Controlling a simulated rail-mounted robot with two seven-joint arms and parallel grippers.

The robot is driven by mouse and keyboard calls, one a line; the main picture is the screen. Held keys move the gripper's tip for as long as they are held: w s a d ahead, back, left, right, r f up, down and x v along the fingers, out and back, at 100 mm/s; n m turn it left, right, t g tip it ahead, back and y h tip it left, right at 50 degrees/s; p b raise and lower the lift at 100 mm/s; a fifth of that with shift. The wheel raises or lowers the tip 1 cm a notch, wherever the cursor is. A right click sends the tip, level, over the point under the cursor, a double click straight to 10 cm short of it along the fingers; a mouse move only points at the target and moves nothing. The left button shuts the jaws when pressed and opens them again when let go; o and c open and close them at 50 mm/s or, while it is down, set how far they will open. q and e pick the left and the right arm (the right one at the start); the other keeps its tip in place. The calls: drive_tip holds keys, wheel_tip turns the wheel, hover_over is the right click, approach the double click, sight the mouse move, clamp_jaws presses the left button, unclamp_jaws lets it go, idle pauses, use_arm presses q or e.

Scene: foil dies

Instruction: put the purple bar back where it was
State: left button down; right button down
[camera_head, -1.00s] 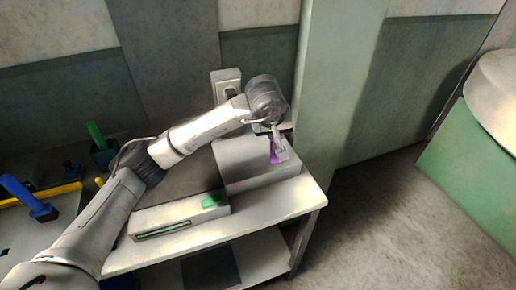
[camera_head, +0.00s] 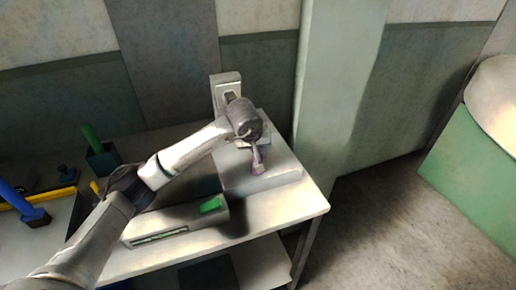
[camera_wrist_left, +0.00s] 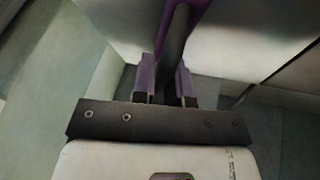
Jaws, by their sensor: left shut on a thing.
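The purple bar (camera_head: 258,170) shows as a small purple patch at the tip of my left gripper (camera_head: 257,160), over the pale block on the table. In the left wrist view, my left gripper (camera_wrist_left: 170,78) is shut on the bar. A dark shaft runs forward between the fingers, with purple (camera_wrist_left: 203,12) at its far end. Purple also shows along the fingers. The bar's lower end is hard to make out, so I cannot tell if it touches the block. My right gripper is not in view.
The pale block (camera_head: 285,172) lies at the table's right end. In front of it is a long pale box with a green patch (camera_head: 211,205). A grey-white upright unit (camera_head: 226,84) stands behind. Blue (camera_head: 35,216) and green-handled (camera_head: 92,138) items are at the left. A pillar (camera_head: 335,90) rises behind the table.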

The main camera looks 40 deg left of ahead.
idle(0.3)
use_arm(q)
drive_tip(key=shift+f, duration=0.15)
drive_tip(key=c, duration=1.1)
unclamp_jaws()
drive_tip(key=shift+r, duration=0.25)
drive_tip(key=p+v, duration=0.2)
drive_tip(key=v, duration=0.9)
drive_tip(key=shift+s+r+p, duration=0.25)
drive_tip(key=shift+r+p, duration=0.1)
